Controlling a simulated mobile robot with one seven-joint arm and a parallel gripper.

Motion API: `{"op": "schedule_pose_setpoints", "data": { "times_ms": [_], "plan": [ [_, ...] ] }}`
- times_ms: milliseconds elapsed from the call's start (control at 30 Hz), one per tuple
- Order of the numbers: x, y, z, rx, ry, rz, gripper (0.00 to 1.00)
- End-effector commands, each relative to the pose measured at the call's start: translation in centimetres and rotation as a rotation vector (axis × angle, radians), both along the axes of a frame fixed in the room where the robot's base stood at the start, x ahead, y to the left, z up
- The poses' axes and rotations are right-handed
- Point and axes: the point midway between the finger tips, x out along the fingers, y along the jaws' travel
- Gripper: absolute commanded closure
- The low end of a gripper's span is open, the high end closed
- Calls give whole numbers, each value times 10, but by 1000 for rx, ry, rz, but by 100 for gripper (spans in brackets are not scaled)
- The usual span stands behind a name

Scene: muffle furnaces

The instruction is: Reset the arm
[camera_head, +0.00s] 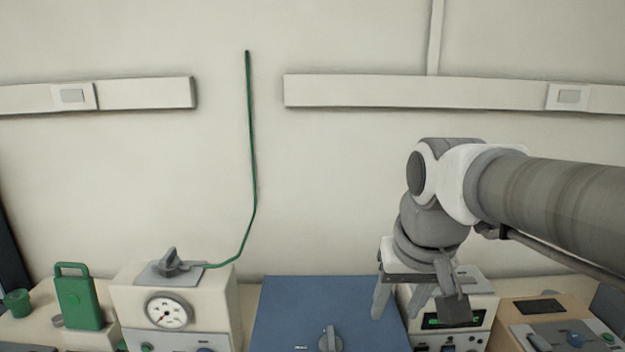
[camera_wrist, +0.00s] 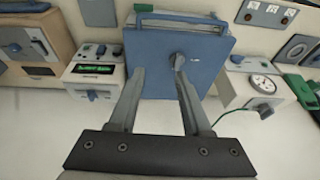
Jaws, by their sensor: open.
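My gripper (camera_head: 397,314) hangs downward on the right in the head view, over the gap between the blue furnace (camera_head: 275,310) and the unit with a green display (camera_head: 478,300). In the wrist view my gripper (camera_wrist: 159,72) shows two fingers spread apart with nothing between them. Beyond the fingertips is the blue furnace (camera_wrist: 150,75) with a dark knob (camera_wrist: 179,61). I cannot tell how far the fingertips are from it. My arm reaches in from the right edge, bent at the wrist.
A cream furnace with a round gauge (camera_head: 168,312) and a green cable (camera_head: 252,170) stands left of the blue one. A green container (camera_head: 78,300) and cup (camera_head: 17,303) are farther left. A wooden-sided unit (camera_head: 545,308) stands at right.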

Motion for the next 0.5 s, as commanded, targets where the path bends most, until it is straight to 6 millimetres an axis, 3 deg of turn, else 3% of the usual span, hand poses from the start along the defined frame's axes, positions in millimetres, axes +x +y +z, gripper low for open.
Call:
{"op": "schedule_pose_setpoints", "data": {
  "times_ms": [100,300,500],
  "plan": [
    [-28,-9,-5,-6,-53,-2,51],
    [-66,-19,-20,-22,-131,-2,51],
    [-86,-23,-33,-34,-177,-4,51]
  ]
}}
